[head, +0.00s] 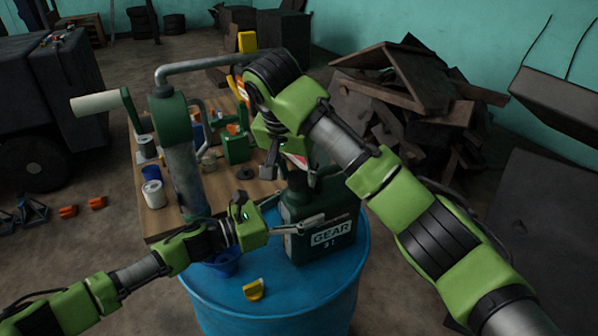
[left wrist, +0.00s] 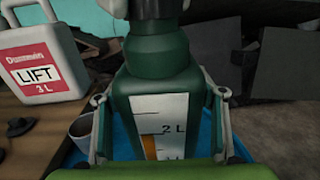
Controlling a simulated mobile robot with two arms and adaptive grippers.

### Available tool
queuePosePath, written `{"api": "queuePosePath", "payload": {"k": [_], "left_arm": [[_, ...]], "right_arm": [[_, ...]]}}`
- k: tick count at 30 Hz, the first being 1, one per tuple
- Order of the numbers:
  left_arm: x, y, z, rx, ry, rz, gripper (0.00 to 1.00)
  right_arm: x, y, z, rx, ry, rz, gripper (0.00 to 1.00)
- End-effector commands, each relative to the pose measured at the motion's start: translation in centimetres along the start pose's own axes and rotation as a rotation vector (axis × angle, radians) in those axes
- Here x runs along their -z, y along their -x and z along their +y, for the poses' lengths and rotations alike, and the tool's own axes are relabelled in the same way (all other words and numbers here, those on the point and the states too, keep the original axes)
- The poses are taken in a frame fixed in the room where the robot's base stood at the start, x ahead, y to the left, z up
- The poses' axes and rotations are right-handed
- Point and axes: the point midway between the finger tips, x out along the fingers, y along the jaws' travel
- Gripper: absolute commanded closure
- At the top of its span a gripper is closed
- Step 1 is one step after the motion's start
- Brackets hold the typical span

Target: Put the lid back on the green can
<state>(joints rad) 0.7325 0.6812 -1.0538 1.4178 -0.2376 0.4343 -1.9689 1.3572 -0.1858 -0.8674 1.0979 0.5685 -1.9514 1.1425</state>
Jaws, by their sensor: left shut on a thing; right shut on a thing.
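The green can (head: 320,238), labelled GEAR, stands upright on the blue drum (head: 262,302). My left gripper (head: 296,226) is shut on the can's body from the left. In the left wrist view its fingers lie on both sides of the can (left wrist: 120,110), whose scale strip faces that camera. My right gripper (head: 290,165) is over the can's neck, coming down from above, and is shut on a dark lid (left wrist: 158,8). The lid shows only partly at the top of the left wrist view, at the neck; whether it is seated cannot be told. The head view hides it.
A wooden bench (head: 160,222) behind the drum holds a red-labelled LIFT can (left wrist: 38,65), small tins and a dark disc (head: 245,173). A green hand pump (head: 180,150) stands at the left. A blue bowl (head: 222,264) and a yellow piece (head: 254,290) are on the drum.

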Motion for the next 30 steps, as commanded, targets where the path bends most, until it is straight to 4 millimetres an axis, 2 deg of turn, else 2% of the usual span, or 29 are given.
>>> {"api": "queuePosePath", "payload": {"k": [3,6,17,18,20,30], "left_arm": [[-0.02,0.0,-0.01,0.0,-0.001,0.0,0.96],[-0.02,0.01,-0.01,0.001,-0.002,0.0,0.96],[-0.02,0.0,-0.02,0.001,-0.002,0.0,0.96],[-0.02,0.0,-0.02,0.001,-0.002,0.0,0.96],[-0.02,0.0,-0.02,0.001,-0.002,0.0,0.96],[-0.02,0.0,0.0,0.0,-0.001,0.0,0.96]], "right_arm": [[0.07,0.11,-0.37,-0.084,-0.211,0.0,0.73],[0.14,0.09,-0.33,-0.122,-0.306,0.004,0.73],[0.13,0.03,-0.22,-0.142,-0.35,0.008,0.73],[0.13,0.03,-0.22,-0.142,-0.35,0.008,0.61],[0.12,0.03,-0.23,-0.142,-0.349,0.008,0.47],[0.17,0.15,-0.22,-0.142,-0.348,0.007,0.47]]}}
